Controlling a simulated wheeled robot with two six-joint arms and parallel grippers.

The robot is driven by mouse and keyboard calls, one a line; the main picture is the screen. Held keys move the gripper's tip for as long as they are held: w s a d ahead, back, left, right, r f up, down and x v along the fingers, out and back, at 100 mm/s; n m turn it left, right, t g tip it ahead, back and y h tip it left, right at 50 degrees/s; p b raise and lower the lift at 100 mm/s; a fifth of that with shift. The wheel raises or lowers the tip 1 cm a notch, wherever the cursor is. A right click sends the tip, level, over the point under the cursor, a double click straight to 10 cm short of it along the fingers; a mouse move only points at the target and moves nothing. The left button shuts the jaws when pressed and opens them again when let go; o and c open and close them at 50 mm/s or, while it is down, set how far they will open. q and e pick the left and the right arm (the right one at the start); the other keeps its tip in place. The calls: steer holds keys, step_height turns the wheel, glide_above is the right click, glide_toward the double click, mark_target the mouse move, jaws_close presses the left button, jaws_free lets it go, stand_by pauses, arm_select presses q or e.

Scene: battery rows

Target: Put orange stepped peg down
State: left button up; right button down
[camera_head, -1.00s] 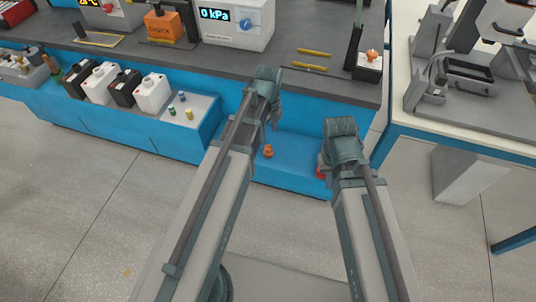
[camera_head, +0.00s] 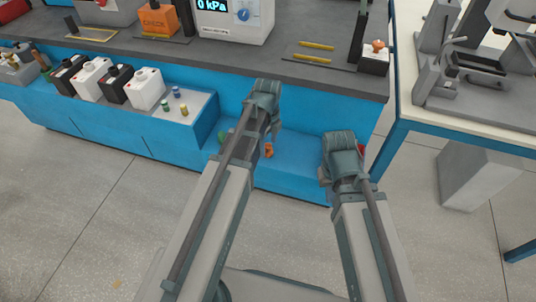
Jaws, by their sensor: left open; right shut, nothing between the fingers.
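The orange stepped peg (camera_head: 269,151) stands on the low blue ledge (camera_head: 290,165) at the front of the bench. My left gripper (camera_head: 264,92) is open and sits just above and behind the peg in the picture, and its wrist partly covers the peg's left side. Nothing shows in its fingers. My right gripper (camera_head: 339,143) is shut and empty over the right end of the ledge. Its fingertips are hidden behind its own body.
Black and white canisters (camera_head: 147,90) and small coloured pegs (camera_head: 175,93) stand on the shelf to the left. A green item (camera_head: 223,137) and a red item (camera_head: 361,150) are partly hidden by my arms. A second table (camera_head: 470,109) stands at the right.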

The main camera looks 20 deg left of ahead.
arm_select(q)
step_height(320, 180, down, 2)
steer(key=shift+f+b, duration=0.15)
steer(key=shift+b, duration=0.5)
jaws_close()
